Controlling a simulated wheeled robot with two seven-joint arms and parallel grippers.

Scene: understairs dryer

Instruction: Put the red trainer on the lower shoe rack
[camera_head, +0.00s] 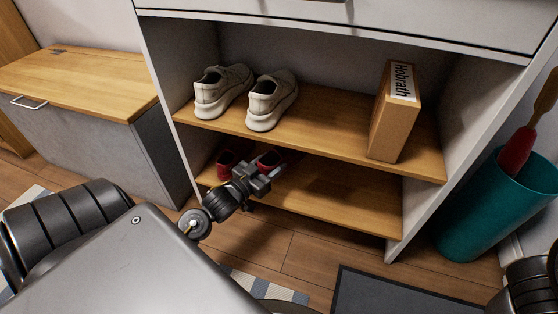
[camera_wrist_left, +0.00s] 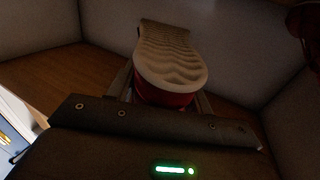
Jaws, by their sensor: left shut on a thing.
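My left gripper (camera_head: 262,180) reaches into the lower shelf space of the cabinet from the front. It is shut on a red trainer (camera_head: 270,159), which shows only partly behind the fingers in the head view. In the left wrist view the trainer's pale ridged sole (camera_wrist_left: 170,60) and red heel (camera_wrist_left: 160,95) stand out between the fingers. A second red trainer (camera_head: 226,163) is at the left end of the lower shoe rack (camera_head: 340,198), a bare wooden board. I cannot tell whether the held trainer touches the board. My right gripper is not in view.
The upper shelf (camera_head: 320,130) holds a pair of beige trainers (camera_head: 268,100) and a cardboard box (camera_head: 395,115). A teal bin (camera_head: 490,210) stands right of the cabinet, a wooden-topped chest (camera_head: 80,80) left. The lower board's middle and right are clear.

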